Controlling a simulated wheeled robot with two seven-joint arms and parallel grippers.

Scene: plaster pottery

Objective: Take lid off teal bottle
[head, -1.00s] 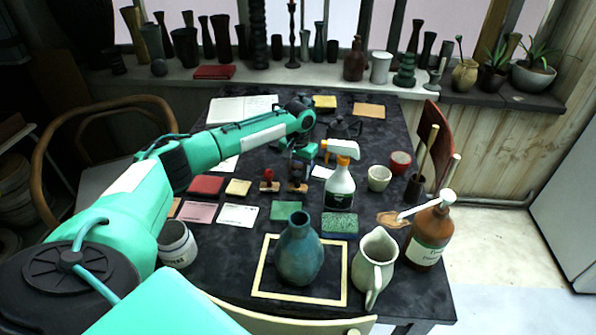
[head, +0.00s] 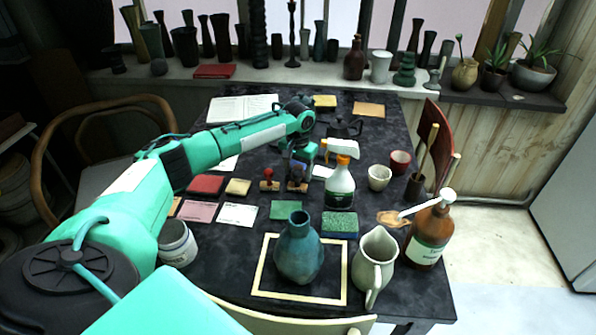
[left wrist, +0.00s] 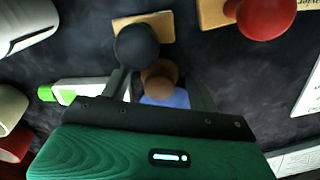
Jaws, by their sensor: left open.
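The teal bottle (head: 299,252) stands upright inside a pale square frame on the dark table in the head view. Its narrow mouth looks dark, with no clear lid on top. My left gripper (head: 298,176) is well behind the bottle, over small wooden stamps, pointing down. In the left wrist view the open left gripper (left wrist: 160,88) has a brown round knob (left wrist: 159,74) with blue below it between its fingers. I cannot tell whether the fingers touch it. My right gripper is not in view.
A black-knobbed stamp (left wrist: 137,44) and a red-knobbed stamp (head: 268,177) lie close to the left gripper. A spray bottle (head: 340,185), a cream pitcher (head: 374,262), a brown pump bottle (head: 428,240) and a white jar (head: 177,243) stand around the teal bottle.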

